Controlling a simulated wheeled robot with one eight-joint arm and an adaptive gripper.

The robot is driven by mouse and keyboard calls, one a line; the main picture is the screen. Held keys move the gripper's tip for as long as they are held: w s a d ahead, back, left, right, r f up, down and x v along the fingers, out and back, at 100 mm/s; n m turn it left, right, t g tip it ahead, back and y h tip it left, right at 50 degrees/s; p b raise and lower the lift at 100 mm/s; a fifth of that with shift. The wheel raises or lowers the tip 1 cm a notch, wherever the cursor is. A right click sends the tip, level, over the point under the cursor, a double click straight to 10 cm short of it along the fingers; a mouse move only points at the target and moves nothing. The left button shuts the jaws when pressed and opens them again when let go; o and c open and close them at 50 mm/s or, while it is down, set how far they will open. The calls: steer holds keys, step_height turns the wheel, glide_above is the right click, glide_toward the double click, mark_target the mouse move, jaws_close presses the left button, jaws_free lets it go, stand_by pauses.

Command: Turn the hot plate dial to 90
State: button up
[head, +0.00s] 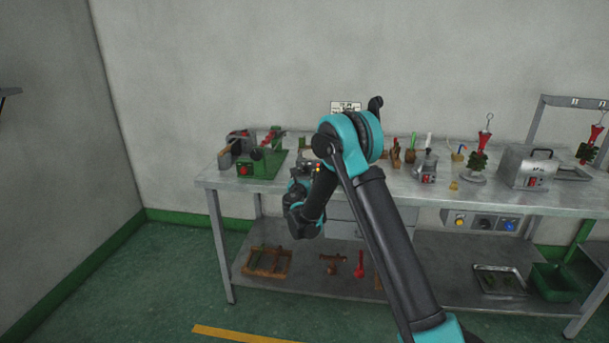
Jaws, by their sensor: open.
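My arm rises through the middle of the head view, bends at a teal elbow and folds down toward the left part of the steel workbench (385,187). My gripper (306,171) is over the bench's front part, right of a green machine; it is small, dark and partly covered by my own arm. It is open, though its fingertips are hard to make out. Small orange and red spots show beside it, against my arm. I cannot clearly pick out the hot plate or its dial; my arm hides part of the bench there. No dial number is readable.
The green machine (258,166) stands at the bench's left. Right of my arm are a small grey unit with a red front (427,170), a red-and-green piece on a stand (478,160) and a handled metal box (527,167). A lower shelf (430,284) holds trays and tools.

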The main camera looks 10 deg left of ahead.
steer(key=shift+w, duration=0.2)
jaws_close()
stand_by(0.3)
steer(key=shift+m, duration=0.3)
steer(key=m, duration=0.4)
steer(key=shift+m, duration=0.3)
steer(key=m, duration=0.4)
steer(key=shift+m, duration=0.7)
